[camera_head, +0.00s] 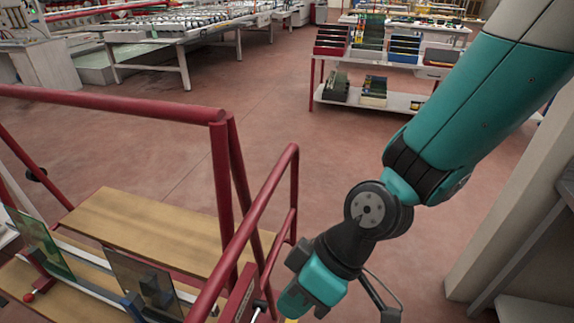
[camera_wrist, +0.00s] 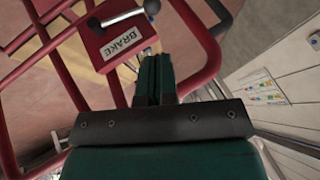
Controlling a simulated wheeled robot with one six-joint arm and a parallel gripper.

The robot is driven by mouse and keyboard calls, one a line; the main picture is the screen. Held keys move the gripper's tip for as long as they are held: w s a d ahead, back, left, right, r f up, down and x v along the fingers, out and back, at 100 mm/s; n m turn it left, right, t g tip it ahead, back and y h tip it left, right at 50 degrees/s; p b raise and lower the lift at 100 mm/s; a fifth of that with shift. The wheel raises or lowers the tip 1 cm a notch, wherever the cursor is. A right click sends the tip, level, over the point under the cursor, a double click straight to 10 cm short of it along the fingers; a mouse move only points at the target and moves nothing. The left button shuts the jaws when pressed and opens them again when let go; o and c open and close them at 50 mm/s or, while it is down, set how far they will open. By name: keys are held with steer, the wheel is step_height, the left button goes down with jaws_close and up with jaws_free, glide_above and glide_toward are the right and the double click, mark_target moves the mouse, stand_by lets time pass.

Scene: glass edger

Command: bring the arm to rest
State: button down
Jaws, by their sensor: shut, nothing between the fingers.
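My gripper (camera_wrist: 153,62) is shut and empty in the wrist view, its two dark green fingers side by side. I cannot tell whether the fingers touch the box. In the head view my arm reaches down from the upper right to the red box (camera_head: 238,295) on the red rail frame. The fingertips are mostly hidden there at the bottom edge.
A red-railed cart (camera_head: 150,102) with wooden shelves (camera_head: 150,225) and glass panes (camera_head: 40,243) stands at the left. A rack table (camera_head: 390,102) with bins is at the back. A grey post (camera_head: 515,215) stands at the right. The floor between is clear.

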steer(key=s+d+r+m+t+h, duration=0.2)
steer(key=d+r+m, duration=0.4)
steer(key=d+r, duration=0.7)
steer(key=shift+d+r+h, duration=0.15)
steer(key=shift+r+h, duration=0.25)
steer(key=shift+r, duration=0.35)
